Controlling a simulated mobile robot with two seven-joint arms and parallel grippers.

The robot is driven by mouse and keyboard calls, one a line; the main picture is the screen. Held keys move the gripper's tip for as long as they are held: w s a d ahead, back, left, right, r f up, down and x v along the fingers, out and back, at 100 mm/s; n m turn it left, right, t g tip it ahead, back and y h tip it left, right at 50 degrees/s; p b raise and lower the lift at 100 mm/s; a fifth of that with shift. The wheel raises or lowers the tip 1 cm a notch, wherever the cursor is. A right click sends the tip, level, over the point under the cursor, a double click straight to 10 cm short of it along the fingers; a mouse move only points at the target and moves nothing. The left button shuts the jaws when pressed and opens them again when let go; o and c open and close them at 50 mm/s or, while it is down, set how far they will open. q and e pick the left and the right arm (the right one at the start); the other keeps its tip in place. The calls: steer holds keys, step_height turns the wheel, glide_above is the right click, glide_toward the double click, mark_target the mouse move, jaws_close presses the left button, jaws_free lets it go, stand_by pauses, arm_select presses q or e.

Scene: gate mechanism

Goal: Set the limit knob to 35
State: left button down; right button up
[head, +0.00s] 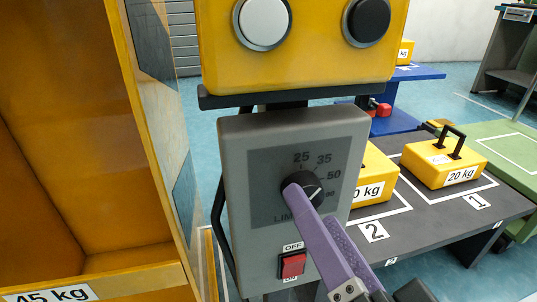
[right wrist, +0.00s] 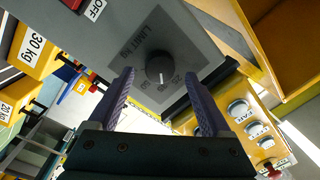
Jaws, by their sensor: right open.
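The limit knob (head: 312,193) is round and black with a white pointer line, on the dark dial plate (head: 265,205) of a grey control box (head: 235,160). The dial shows 25, 35, 50 and a further partly hidden mark. In the head view the pointer slants to the upper right, roughly towards 50; the exact reading is unclear. The knob also shows in the right wrist view (right wrist: 160,69). My right gripper (head: 309,203) has purple fingers, open, in front of the knob. In the right wrist view the knob lies between and beyond the fingertips (right wrist: 160,85), apparently untouched. My left gripper is out of view.
A red OFF/ON switch (head: 292,265) sits below the knob. A yellow panel (head: 300,60) with white and black buttons is above. A yellow cabinet (head: 60,130) stands close on the left. Yellow weights (head: 445,165) stand on a dark table (head: 430,215) at right.

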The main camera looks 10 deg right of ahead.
steer(key=s, duration=0.7)
steer(key=shift+s+d+f+p, duration=0.15)
steer(key=shift+s+d+p, duration=0.2)
steer(key=shift+s+p, duration=0.1)
steer(key=shift+w, duration=0.1)
steer(key=shift+c, duration=0.3)
